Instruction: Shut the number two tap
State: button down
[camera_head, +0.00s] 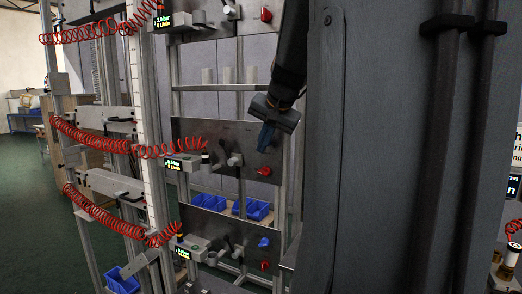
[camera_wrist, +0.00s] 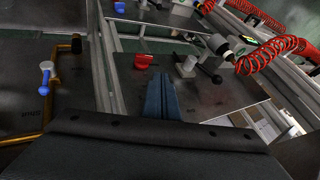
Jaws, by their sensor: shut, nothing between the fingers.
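My gripper (camera_head: 266,137) has blue fingers, shut and empty, in front of the middle panel (camera_head: 190,130), just above a red knob (camera_head: 264,171). In the wrist view my fingers (camera_wrist: 160,92) point between a red knob (camera_wrist: 143,61) and a grey valve with a black handle (camera_wrist: 207,65). No contact with either is clear. A blue-handled tap (camera_wrist: 45,78) on a brass pipe is at the left of the wrist view. The lower panel (camera_head: 215,222) has a blue knob (camera_head: 263,242). No number two label is readable, so I cannot tell which tap bears it.
Red coiled hoses (camera_head: 95,140) hang across the rack at several levels, one (camera_wrist: 270,50) close on the right in the wrist view. Blue bins (camera_head: 208,201) stand behind the panels. A large grey post (camera_head: 395,150) fills the right. Green floor is open at left.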

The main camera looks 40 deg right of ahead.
dwell(0.5)
jog(key=s+a+f+n+g+y, duration=0.1)
jog(key=s+a+f+n+g, duration=0.2)
jog(key=a+f, duration=0.95)
jog(key=s+a+f+n+g+y, duration=0.15)
jog(key=s+a+f+n, duration=0.3)
jog(key=a+f, duration=0.75)
jog(key=s+a+f+n+g, duration=0.1)
jog(key=s+a+f+n, duration=0.3)
jog(key=s+a, duration=0.3)
jog(key=shift+a+f+n+g, duration=0.15)
jog(key=shift+f+n+g, duration=0.2)
jog(key=shift+f, duration=0.05)
